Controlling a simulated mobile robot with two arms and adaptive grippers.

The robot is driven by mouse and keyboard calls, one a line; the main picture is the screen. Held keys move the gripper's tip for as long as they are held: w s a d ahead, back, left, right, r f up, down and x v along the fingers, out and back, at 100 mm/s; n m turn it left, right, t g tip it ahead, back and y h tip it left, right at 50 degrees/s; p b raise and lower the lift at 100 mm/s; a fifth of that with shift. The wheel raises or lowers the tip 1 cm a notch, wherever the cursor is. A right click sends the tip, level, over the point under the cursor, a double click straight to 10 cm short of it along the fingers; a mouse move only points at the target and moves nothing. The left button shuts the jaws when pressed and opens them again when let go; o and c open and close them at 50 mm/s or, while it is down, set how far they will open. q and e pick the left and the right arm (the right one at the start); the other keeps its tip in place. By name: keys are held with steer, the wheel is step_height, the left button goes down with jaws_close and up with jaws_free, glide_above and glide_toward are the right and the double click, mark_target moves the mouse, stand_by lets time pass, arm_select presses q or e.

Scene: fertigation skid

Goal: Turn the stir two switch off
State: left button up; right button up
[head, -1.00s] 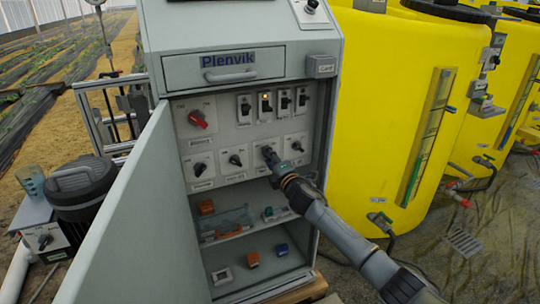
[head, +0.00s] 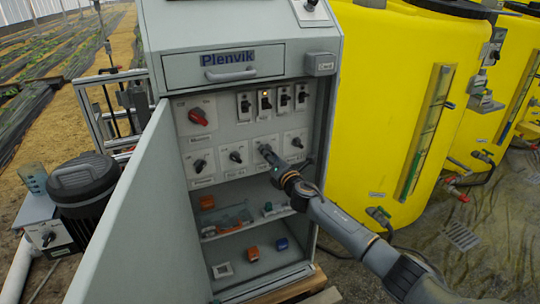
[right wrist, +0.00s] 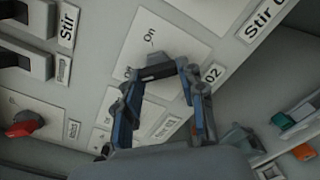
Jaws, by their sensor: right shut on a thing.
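The grey Plenvik cabinet holds a panel of switches in the head view. My right gripper (head: 266,152) is at the third switch of the lower row and mostly hides it. In the right wrist view my right gripper (right wrist: 160,70) is shut on a black switch knob (right wrist: 157,73) on a pale plate. A label ending in "02" (right wrist: 213,74) is beside this plate, partly behind a finger. "On" is printed on the plate. The knob's exact angle is hard to tell. My left gripper is not in view.
Other lower-row knobs (head: 235,156) sit close on both sides. A red switch (head: 198,116) and several black switches are above, with one amber lamp lit. The open cabinet door (head: 125,215) stands at left. Yellow tanks (head: 395,100) stand at right. Shelves below hold small parts.

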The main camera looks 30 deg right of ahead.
steer(key=shift+f, duration=0.1)
steer(key=o, duration=1.1)
steer(key=shift+o, duration=0.3)
steer(key=s, duration=1.2)
steer(key=shift+a, duration=0.35)
